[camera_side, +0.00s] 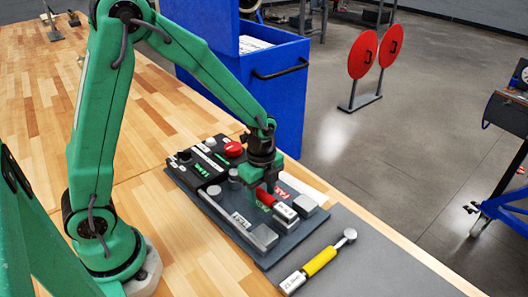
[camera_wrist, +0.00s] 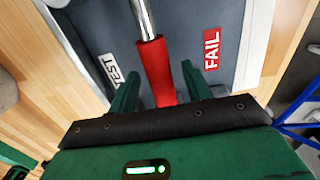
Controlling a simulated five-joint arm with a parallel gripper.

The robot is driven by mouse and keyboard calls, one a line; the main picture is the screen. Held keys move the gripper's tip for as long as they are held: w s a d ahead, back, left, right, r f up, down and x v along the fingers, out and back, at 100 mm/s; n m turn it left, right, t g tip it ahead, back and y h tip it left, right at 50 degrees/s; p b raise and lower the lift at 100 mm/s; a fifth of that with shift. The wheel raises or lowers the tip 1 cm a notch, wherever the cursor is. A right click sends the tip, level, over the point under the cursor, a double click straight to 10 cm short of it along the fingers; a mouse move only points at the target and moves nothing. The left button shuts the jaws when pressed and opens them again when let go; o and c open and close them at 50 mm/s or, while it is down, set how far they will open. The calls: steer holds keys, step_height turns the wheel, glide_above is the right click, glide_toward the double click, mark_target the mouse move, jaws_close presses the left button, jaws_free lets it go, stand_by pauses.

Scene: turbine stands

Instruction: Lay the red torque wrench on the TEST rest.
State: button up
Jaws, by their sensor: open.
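The red torque wrench lies on the dark board, its red handle (camera_wrist: 157,72) and chrome shaft (camera_wrist: 146,18) showing in the wrist view. In the side view its red handle (camera_side: 265,196) is partly hidden by my gripper (camera_side: 263,192). In the wrist view my gripper (camera_wrist: 160,82) is open, with one finger on each side of the handle. The TEST label (camera_wrist: 112,70) is left of the wrench and the FAIL label (camera_wrist: 212,48) right of it. In the side view the TEST label (camera_side: 240,219) is on the board near a grey block (camera_side: 264,238).
A yellow-handled wrench (camera_side: 320,262) lies on the grey mat (camera_side: 372,262) at the front right. A black device with a green display (camera_side: 205,168) and a red button (camera_side: 233,149) stand at the board's back. A blue cabinet (camera_side: 290,105) stands beyond the bench.

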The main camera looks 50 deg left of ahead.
mark_target(262, 191)
stand_by(0.5)
jaws_close()
steer(key=shift+r, duration=0.75)
stand_by(0.4)
steer(key=shift+r, duration=0.8)
steer(key=shift+s+r, duration=0.55)
steer(key=shift+s, duration=0.1)
steer(key=s+r, duration=0.3)
steer(key=s, duration=0.3)
steer(key=shift+d, duration=0.2)
